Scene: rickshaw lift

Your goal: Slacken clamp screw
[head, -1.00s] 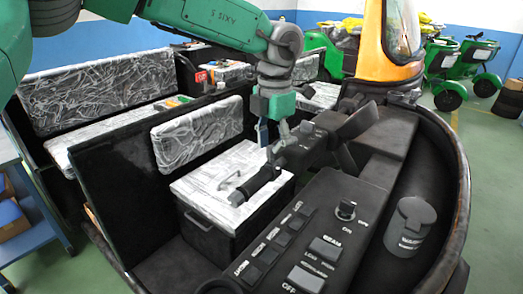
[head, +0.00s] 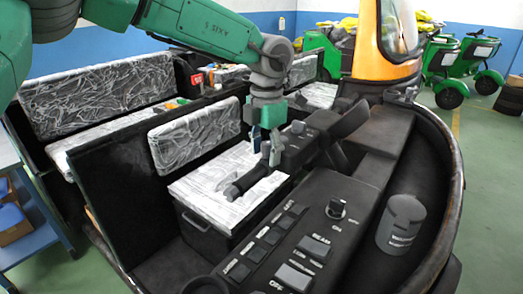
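My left gripper (head: 265,145) hangs pointing down at the end of the green and grey arm from the upper left. Its two fingers look apart, with no object visible between them. The fingertips are close above the black handlebar grip (head: 248,182) and next to the grey-black handlebar housing (head: 300,140); I cannot tell whether they touch. I cannot make out a clamp screw; it may be hidden or too small to see. My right gripper is not in view.
A black dash panel (head: 285,245) with switches and a knob (head: 337,207) lies in front. A dark grey cylinder (head: 401,222) stands at right. A plastic-wrapped seat (head: 222,190) is below the gripper. A blue rack (head: 35,235) stands at left.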

